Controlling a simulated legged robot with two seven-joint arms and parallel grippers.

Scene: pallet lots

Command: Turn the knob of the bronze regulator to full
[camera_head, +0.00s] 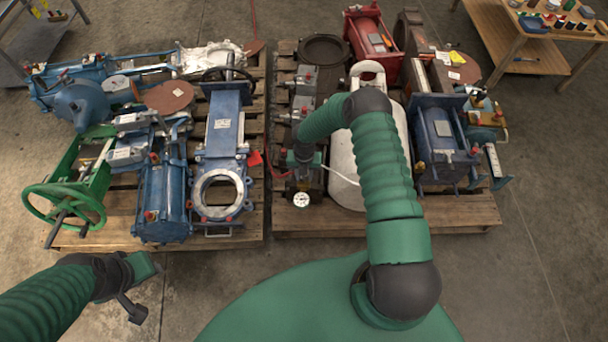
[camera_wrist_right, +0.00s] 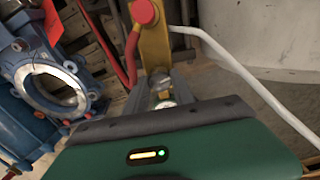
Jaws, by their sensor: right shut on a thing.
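The bronze regulator shows in the right wrist view as a yellow-brown body (camera_wrist_right: 155,48) with a red cap on top. In the head view its white-faced gauge (camera_head: 301,199) shows at the front left of the right pallet, and my wrist hides much of its body. My right gripper (camera_head: 303,158) is at the regulator. In the right wrist view its grey fingers (camera_wrist_right: 163,88) are shut on a small part, seemingly the knob (camera_wrist_right: 163,101), mostly hidden by the gripper. The knob's setting cannot be read. My left gripper (camera_head: 140,285) is away from the pallets at lower left; its opening is unclear.
A white cylinder (camera_head: 345,178) stands right of the regulator, with a pale hose beside it. Grey boxes (camera_head: 304,82) lie behind it. Blue valves (camera_head: 222,135) crowd the left pallet (camera_head: 253,225). A blue machine (camera_head: 440,145) sits at right. The front floor is clear.

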